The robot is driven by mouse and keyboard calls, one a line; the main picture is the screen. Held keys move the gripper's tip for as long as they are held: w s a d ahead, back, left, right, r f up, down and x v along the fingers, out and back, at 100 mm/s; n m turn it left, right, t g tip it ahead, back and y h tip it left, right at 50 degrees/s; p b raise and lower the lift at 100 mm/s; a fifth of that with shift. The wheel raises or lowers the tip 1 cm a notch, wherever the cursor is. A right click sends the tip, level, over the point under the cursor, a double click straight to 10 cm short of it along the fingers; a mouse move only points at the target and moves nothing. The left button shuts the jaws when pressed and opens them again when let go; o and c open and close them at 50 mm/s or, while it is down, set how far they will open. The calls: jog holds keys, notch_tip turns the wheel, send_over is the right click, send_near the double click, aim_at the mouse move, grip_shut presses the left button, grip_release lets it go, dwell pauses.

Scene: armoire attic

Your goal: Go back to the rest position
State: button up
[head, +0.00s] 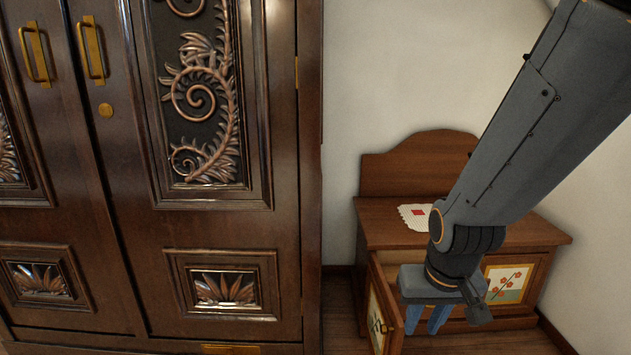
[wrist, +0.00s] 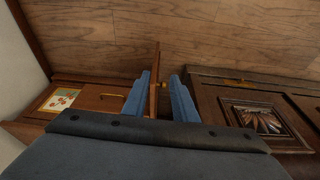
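My gripper (head: 427,320) hangs at the front of the small brown cabinet (head: 395,234), pointing down. Its two blue fingers are apart in the wrist view (wrist: 160,98). The cabinet's left door (head: 380,312) stands open. In the wrist view the door (wrist: 154,80) is seen edge-on between the fingers, with a small brass knob (wrist: 164,86) on its right side. A gap shows between the door and the right finger. I cannot tell whether the left finger touches the door. The cabinet's inside is mostly hidden behind my gripper.
A large carved armoire (head: 220,220) with closed doors fills the left. A cloth with a red square (head: 417,214) lies on the cabinet top. A flowered panel (head: 507,284) is on the cabinet's right front. Wooden floor (wrist: 210,35) is open in front.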

jog(key=s+a+r+n+g+y, duration=0.15)
jog(key=s+a+n, duration=0.25)
jog(key=s+a, duration=0.55)
jog(key=s+a+r+n+g, duration=0.25)
jog(key=s+a, duration=0.35)
jog(key=a, duration=0.6)
jog(key=d+r+m+p, duration=0.3)
jog(key=d+r+p, duration=0.7)
jog(key=r+p, duration=0.3)
jog(key=d+r+m+t+h+p, duration=0.1)
jog(key=d+r+m+p, duration=0.2)
jog(key=d+r+p, duration=0.7)
notch_tip(320, 180, up, 3)
jog(key=p, duration=0.7)
jog(key=shift+d+r, duration=0.2)
jog(key=shift+d, duration=0.2)
jog(key=shift+w+f, duration=0.1)
jog(key=shift+w, duration=0.2)
